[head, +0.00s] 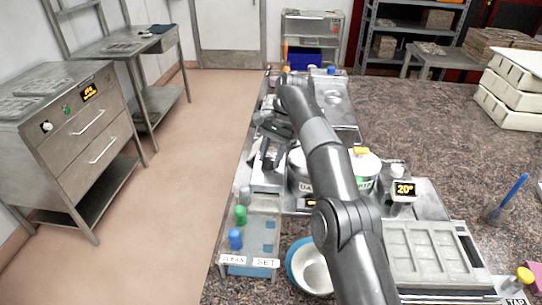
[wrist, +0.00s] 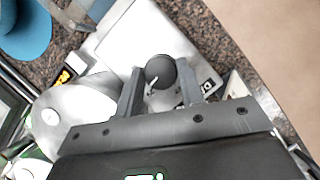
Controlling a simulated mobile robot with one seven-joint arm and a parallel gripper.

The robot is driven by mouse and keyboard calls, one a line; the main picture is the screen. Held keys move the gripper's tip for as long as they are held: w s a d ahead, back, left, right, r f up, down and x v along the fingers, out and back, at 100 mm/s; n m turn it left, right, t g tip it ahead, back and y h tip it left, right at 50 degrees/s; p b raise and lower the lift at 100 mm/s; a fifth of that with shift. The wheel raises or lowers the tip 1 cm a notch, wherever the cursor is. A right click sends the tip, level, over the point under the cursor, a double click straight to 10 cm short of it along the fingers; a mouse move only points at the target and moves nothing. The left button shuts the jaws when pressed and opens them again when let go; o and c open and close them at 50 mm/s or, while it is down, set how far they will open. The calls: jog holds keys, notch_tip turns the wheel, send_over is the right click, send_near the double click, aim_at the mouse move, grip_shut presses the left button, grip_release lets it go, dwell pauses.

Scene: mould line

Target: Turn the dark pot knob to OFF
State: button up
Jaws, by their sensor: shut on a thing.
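In the wrist view, a round dark grey knob (wrist: 160,72) with a pale pointer line sits on a light panel (wrist: 180,42). My gripper (wrist: 159,88) has one finger on each side of the knob and is shut on it. Dark lettering shows beside the right finger, partly covered, so I cannot read the whole label. In the head view, my gripper (head: 266,160) points down beside the left pot (head: 302,184), whose label is partly covered by my arm. The knob is hidden there.
A second pot (head: 366,168) stands right of my arm, near a display reading 20° (head: 404,189). Blue, green and grey capped items (head: 240,215) stand in front of the gripper. A blue-rimmed bowl (head: 310,268) is at the front. The floor at left is clear.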

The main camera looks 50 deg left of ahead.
jog(key=shift+w, duration=0.1)
dwell(0.6)
jog(key=o, duration=1)
